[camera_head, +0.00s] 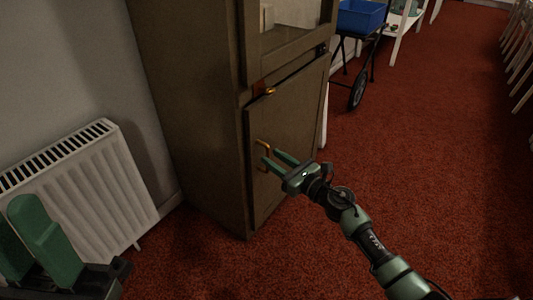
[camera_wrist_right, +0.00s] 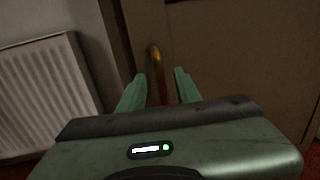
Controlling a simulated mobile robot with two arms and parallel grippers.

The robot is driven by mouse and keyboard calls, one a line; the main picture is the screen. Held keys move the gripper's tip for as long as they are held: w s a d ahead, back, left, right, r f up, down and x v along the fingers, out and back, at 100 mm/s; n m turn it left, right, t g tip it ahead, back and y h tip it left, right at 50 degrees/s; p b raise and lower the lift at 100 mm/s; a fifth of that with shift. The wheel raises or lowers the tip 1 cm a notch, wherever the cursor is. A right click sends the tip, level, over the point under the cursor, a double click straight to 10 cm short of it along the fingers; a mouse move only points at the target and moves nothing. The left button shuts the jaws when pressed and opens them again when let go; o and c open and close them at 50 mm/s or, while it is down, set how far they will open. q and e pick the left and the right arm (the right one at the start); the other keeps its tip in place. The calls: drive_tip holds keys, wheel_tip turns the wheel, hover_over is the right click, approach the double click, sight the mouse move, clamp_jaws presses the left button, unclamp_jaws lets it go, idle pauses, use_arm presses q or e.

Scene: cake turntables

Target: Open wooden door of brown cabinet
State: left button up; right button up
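The brown cabinet (camera_head: 195,110) stands against the wall in the head view. Its lower wooden door (camera_head: 290,120) looks shut and has a brass handle (camera_head: 262,146) near its left edge. My right gripper (camera_head: 270,157) is at this handle with its fingers apart. In the right wrist view the handle (camera_wrist_right: 155,65) runs between the two open green fingers (camera_wrist_right: 158,85), with a gap visible on each side. My left gripper (camera_head: 35,235) shows partly at the lower left of the head view, away from the cabinet; its finger gap is unclear.
A white radiator (camera_head: 85,190) is on the wall left of the cabinet. A wheeled cart with a blue bin (camera_head: 360,17) stands behind and right of the cabinet. The red carpet (camera_head: 430,130) in front of and right of the cabinet is clear.

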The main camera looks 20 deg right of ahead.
sight(269, 155)
drive_tip(key=shift+x, duration=1.55)
clamp_jaws()
